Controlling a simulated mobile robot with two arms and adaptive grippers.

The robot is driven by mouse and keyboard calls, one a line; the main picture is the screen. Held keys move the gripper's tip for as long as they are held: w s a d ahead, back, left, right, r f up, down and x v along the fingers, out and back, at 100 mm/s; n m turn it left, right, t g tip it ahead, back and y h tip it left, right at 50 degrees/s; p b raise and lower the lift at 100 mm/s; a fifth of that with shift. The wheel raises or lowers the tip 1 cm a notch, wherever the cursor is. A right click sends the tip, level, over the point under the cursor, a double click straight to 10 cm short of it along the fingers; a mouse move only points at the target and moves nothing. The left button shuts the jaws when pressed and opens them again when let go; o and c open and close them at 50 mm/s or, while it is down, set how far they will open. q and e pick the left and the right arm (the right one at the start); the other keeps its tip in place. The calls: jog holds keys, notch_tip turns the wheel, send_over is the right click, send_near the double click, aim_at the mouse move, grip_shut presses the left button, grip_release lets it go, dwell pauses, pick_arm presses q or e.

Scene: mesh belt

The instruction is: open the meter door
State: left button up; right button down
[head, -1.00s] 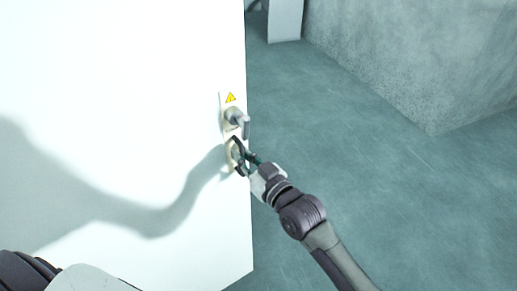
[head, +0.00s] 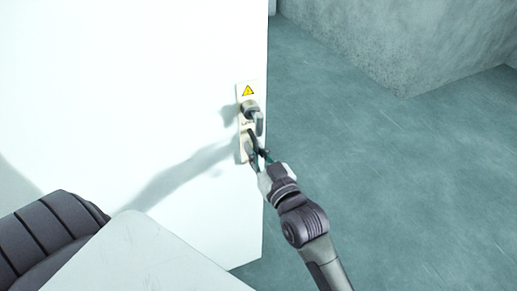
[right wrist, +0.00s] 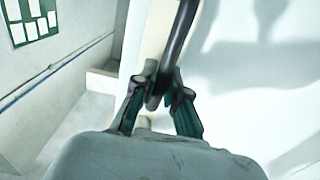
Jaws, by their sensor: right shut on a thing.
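The white meter door (head: 130,90) fills the left of the head view. A pale plate (head: 242,120) near its right edge carries a yellow warning triangle (head: 248,90), a grey knob-like fitting (head: 251,108) and a dark handle (head: 251,143) below it. My right gripper (head: 258,157) is at the lower handle, coming from the lower right. In the right wrist view its fingers (right wrist: 163,95) are shut on the dark handle bar (right wrist: 180,38). Whether the door stands ajar cannot be told. My left gripper is not in view.
A concrete wall or block (head: 400,40) stands at the upper right. The grey-green floor (head: 400,180) right of the door is clear. In the right wrist view, a board with papers (right wrist: 32,20) hangs on a wall above a blue pipe (right wrist: 50,72).

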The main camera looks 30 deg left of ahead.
jog(key=shift+w+r, duration=0.1)
jog(key=shift+r, duration=0.1)
jog(key=c, duration=1.2)
grip_release()
jog(key=shift+f, duration=0.1)
jog(key=shift+d+f, duration=0.1)
jog(key=shift+d, duration=0.05)
jog(key=v, duration=1.2)
